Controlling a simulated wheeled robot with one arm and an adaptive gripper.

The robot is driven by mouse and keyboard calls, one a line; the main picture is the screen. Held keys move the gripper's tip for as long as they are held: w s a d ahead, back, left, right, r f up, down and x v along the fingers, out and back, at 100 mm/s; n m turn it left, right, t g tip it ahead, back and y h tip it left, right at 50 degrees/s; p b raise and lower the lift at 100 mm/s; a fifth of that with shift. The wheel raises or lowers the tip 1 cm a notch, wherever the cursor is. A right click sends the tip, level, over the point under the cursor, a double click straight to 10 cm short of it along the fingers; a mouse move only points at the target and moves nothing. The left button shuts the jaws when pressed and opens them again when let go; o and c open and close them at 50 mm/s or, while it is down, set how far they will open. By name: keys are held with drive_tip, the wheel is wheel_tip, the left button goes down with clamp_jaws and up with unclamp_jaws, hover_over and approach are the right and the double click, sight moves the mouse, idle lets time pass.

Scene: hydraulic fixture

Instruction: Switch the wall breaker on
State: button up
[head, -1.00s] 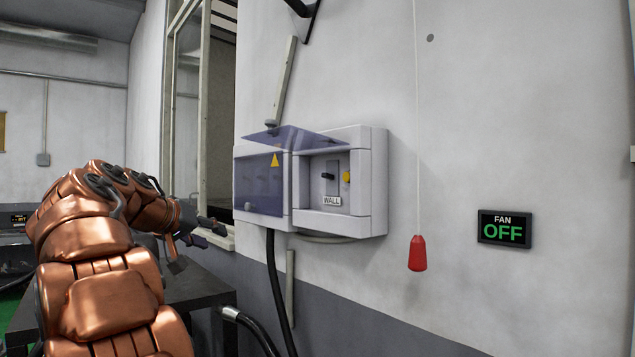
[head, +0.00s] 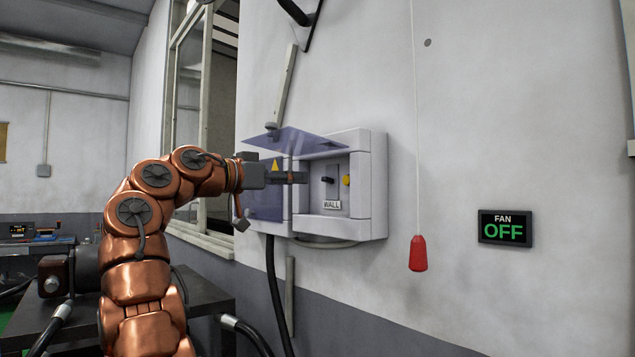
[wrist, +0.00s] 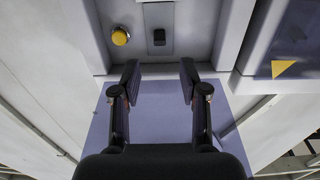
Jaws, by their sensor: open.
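The wall breaker is a small black toggle (head: 327,180) on a grey plate in a light grey box (head: 372,190) on the wall, above a label reading WALL (head: 332,205). Its tinted cover (head: 305,143) is swung up. In the wrist view the toggle (wrist: 159,37) is ahead of the fingers, with a yellow round knob (wrist: 120,37) to its left. My gripper (head: 300,177) reaches in from the left under the raised cover, at the box opening. Its two fingers (wrist: 158,85) are apart with nothing between them, and short of the toggle.
A second compartment with a closed tinted cover (head: 265,205) and yellow warning triangle adjoins on the left. A red pull handle (head: 417,254) hangs on a cord to the right, beside a FAN OFF sign (head: 505,229). A dark table (head: 200,300) stands below left.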

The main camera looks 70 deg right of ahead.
sight(323, 179)
drive_tip(key=p+x, duration=0.1)
drive_tip(key=x, duration=0.6)
drive_tip(key=shift+s+d, duration=0.2)
drive_tip(key=shift+d, duration=0.1)
clamp_jaws()
